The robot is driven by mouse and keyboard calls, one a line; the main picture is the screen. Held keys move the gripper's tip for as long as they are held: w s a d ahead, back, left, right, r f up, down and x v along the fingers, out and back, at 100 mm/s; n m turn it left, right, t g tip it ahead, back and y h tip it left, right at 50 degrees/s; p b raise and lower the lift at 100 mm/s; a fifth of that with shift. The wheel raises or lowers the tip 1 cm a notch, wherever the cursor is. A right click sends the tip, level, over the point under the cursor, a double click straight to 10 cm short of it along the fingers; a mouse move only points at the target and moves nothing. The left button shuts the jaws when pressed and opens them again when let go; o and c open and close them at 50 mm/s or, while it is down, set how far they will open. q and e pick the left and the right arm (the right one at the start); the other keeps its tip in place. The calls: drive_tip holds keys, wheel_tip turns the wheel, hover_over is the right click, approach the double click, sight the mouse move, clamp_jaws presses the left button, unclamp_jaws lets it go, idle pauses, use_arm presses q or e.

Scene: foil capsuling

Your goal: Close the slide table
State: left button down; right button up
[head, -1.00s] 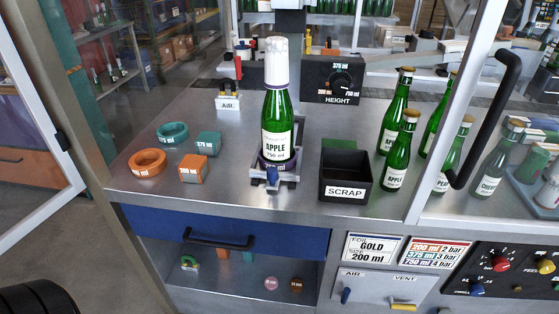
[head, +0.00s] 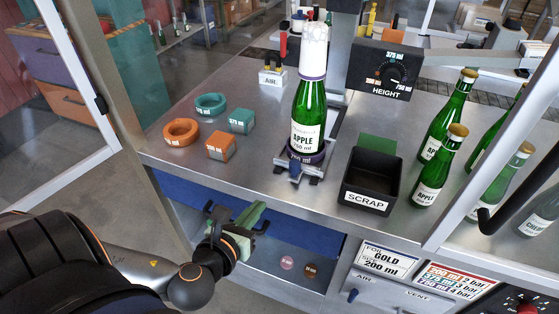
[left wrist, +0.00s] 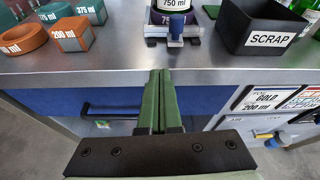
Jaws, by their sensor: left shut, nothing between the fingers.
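The slide table (head: 296,178) is a small metal carriage at the front of the steel worktop, with a blue piece on its front. It also shows in the left wrist view (left wrist: 172,42). A green bottle (head: 308,115) labelled APPLE 750 ml stands upright on it in a purple ring, with a white foil capsule (head: 314,50) over its neck. My left gripper (head: 256,212) is shut and empty in front of the blue drawer, below and left of the slide table. In the left wrist view its green fingers (left wrist: 160,78) point towards the slide table, apart from it. My right gripper is out of view.
A black SCRAP bin (head: 371,182) stands right of the slide table, with green bottles (head: 440,125) beyond it. Orange (head: 181,132) and teal (head: 211,106) rings and two blocks lie to the left. The blue drawer front (head: 310,225) is below the worktop edge.

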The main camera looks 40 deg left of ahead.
use_arm(q)
drive_tip(key=r, duration=0.1)
drive_tip(key=b, duration=0.5)
approach(283, 164)
drive_tip(key=shift+m+t, duration=0.3)
drive_tip(key=shift+m, duration=0.1)
drive_tip(key=x, duration=0.4)
drive_tip(key=p+x, duration=0.1)
drive_tip(key=x, duration=0.1)
drive_tip(key=shift+w+f, duration=0.1)
drive_tip(key=shift+f, duration=0.25)
